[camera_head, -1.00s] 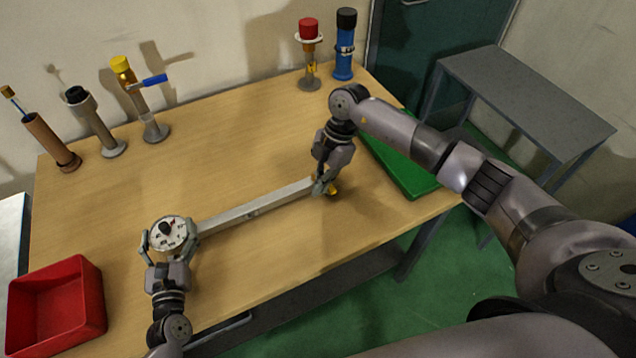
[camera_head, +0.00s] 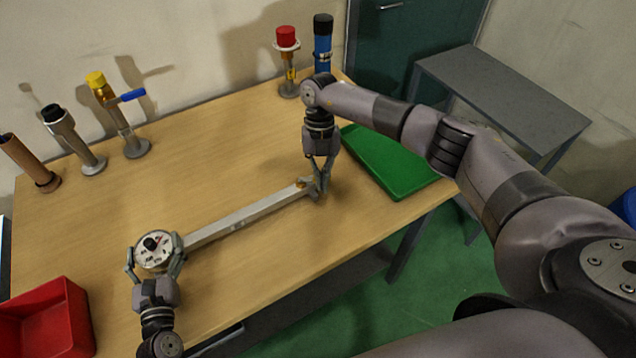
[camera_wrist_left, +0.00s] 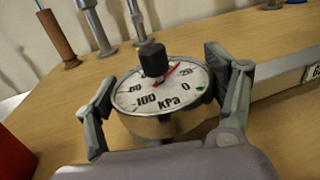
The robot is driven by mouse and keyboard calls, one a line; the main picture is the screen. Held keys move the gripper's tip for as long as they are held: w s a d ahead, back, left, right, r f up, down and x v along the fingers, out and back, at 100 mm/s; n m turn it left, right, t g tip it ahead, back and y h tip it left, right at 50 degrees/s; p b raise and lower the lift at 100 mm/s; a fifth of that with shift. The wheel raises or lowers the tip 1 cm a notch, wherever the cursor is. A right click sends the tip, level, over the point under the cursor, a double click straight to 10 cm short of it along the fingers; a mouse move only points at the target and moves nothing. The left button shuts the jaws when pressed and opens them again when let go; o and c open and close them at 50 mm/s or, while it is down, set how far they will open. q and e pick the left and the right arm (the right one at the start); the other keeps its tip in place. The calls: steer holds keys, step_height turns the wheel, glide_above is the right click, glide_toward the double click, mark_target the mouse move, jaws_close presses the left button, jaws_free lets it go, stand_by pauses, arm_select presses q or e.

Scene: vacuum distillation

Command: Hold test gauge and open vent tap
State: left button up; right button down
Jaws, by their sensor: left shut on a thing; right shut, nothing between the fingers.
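The test gauge is a long pale bar (camera_head: 240,215) with a round white dial (camera_head: 153,250) at its left end. In the left wrist view the dial (camera_wrist_left: 160,84) shows a kPa scale, a red needle and a black knob. My left gripper (camera_head: 155,262) is shut around the dial's sides. My right gripper (camera_head: 320,190) is shut and empty at the bar's far right end. A small orange-brown part (camera_head: 301,183), perhaps the vent tap, shows at that end, partly hidden by the fingers. I cannot tell whether they touch it.
A red bin (camera_head: 45,320) stands at the front left. Several upright fittings line the back left, one with a yellow cap (camera_head: 95,79) and blue lever. A red-capped stand (camera_head: 287,60) and blue cylinder (camera_head: 323,40) stand at the back. A green mat (camera_head: 392,165) lies right.

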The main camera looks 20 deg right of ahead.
steer(key=n, duration=0.1)
steer(key=w+d+n+h, duration=0.1)
steer(key=n, duration=0.1)
steer(key=shift+w, duration=0.1)
steer(key=shift+a, duration=0.15)
steer(key=shift+w+a, duration=0.3)
steer(key=shift+a, duration=0.4)
steer(key=s, duration=0.4)
steer(key=v, duration=1)
steer(key=shift+w+a+f, duration=0.1)
